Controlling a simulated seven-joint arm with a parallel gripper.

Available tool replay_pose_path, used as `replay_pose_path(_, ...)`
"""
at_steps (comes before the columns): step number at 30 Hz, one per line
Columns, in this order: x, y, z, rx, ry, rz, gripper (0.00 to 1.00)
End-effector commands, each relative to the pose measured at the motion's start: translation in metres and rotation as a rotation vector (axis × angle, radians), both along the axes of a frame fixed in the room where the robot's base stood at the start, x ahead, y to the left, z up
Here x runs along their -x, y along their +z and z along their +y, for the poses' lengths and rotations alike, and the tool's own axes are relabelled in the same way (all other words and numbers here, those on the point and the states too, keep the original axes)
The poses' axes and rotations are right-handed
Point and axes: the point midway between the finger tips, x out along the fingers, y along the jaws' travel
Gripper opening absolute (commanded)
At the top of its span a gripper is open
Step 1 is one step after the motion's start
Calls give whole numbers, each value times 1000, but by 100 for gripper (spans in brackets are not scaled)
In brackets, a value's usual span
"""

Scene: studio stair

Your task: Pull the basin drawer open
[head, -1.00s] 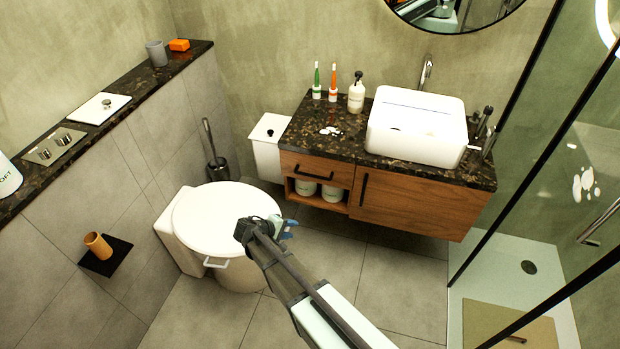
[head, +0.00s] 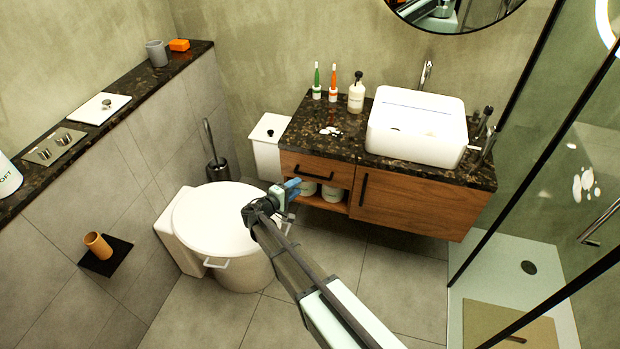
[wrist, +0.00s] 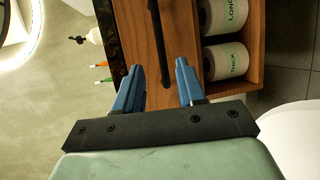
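The basin drawer (head: 328,174) is a wooden front under the dark stone counter, left of the cabinet door, and looks closed. Its black bar handle (head: 308,173) is fixed across the front. In the wrist view the drawer front (wrist: 182,40) appears turned on its side, with the handle (wrist: 159,45) running down between the two finger lines. My gripper (head: 294,188) is in front of the drawer, just below and left of the handle. In the wrist view its blue fingers (wrist: 158,85) are apart with nothing between the tips; the handle lies ahead of them.
A white basin (head: 417,125) sits on the counter (head: 345,140) with toothbrushes and a soap bottle (head: 356,94). An open shelf with paper rolls (head: 332,193) lies under the drawer. The toilet (head: 222,222) stands left of my arm. Floor before the cabinet is clear.

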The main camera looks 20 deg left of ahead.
Motion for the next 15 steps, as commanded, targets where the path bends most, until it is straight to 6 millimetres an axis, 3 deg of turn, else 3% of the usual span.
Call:
replay_pose_path(6,-37,-8,-14,1,-1,0,40)
replay_pose_path(15,-72,-15,-30,1,0,0,40)
